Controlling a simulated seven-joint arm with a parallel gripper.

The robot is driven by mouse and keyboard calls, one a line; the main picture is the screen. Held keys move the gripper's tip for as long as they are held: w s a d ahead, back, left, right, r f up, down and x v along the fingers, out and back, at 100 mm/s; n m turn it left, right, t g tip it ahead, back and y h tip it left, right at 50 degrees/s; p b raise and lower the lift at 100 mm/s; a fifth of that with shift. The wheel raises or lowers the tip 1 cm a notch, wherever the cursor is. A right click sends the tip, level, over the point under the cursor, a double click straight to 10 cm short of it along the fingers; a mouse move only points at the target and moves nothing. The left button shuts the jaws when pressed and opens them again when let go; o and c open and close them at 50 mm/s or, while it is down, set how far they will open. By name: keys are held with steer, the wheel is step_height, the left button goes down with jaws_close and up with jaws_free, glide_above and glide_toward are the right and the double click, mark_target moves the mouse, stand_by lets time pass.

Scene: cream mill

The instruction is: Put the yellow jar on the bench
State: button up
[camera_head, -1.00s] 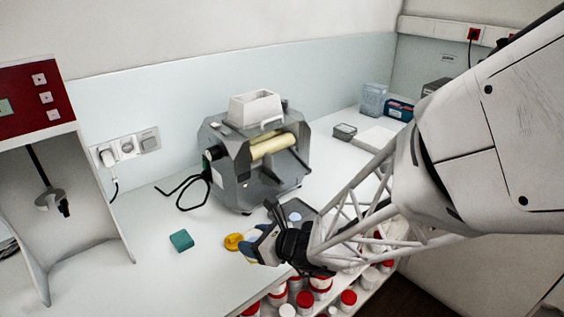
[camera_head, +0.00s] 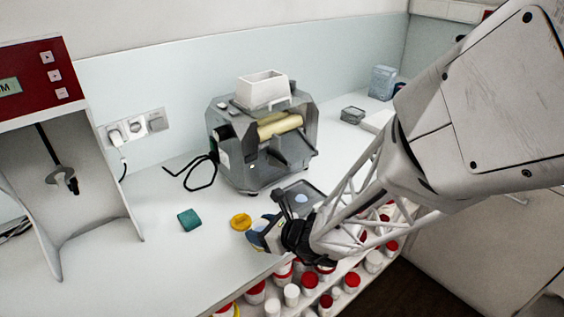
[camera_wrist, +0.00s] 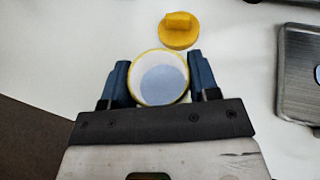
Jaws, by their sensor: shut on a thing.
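A round jar (camera_wrist: 160,78) with a yellow rim, open at the top with a blue-grey inside, sits between the blue fingers of my gripper (camera_wrist: 159,92) in the wrist view. My gripper is shut on it. In the head view my gripper (camera_head: 261,234) is by the front edge of the bench (camera_head: 205,265), and its fingers largely hide the jar. Whether the jar's base touches the bench cannot be told. A yellow lid (camera_wrist: 179,32) with a raised grip lies on the bench just beyond the jar; it also shows in the head view (camera_head: 241,222).
A grey mill (camera_head: 245,160) with a white hopper stands behind. A metal tray (camera_wrist: 300,75) lies right of my gripper. A teal block (camera_head: 189,219) lies to the left, near a red-topped stand (camera_head: 35,95). Several red-lidded and white jars fill a shelf (camera_head: 350,285) below the bench edge.

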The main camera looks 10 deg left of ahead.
steer(key=shift+f, duration=0.1)
steer(key=o, duration=0.9)
steer(key=shift+o, duration=0.2)
steer(key=v, duration=1.2)
steer(key=shift+r, duration=0.25)
stand_by(0.4)
